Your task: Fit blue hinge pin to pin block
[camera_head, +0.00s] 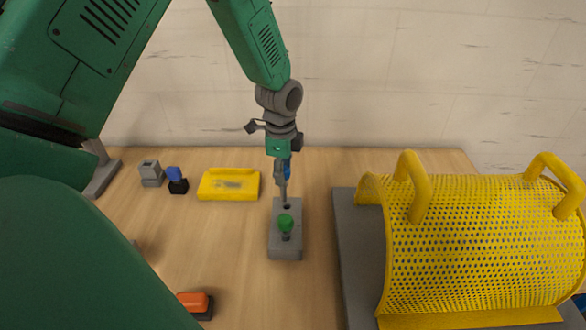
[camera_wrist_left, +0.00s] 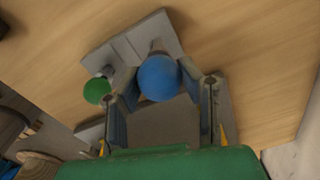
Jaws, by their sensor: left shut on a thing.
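The blue hinge pin has a round blue head (camera_wrist_left: 158,78), which sits between the two fingers of my left gripper (camera_head: 283,176) in the left wrist view. A little blue also shows by the fingers in the head view (camera_head: 288,167). My left gripper is shut on the pin and points down over the far end of the grey pin block (camera_head: 285,249). A dark hole (camera_head: 287,206) shows in the block just below the grey tip; I cannot tell whether the tip touches it. My right gripper is not in view.
A yellow tray (camera_head: 229,194), a small grey block (camera_head: 151,173) and a blue-and-black part (camera_head: 177,181) lie to the left. An orange-and-black part (camera_head: 196,304) is at the front. A yellow perforated guard (camera_head: 480,245) on a grey base stands close on the right.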

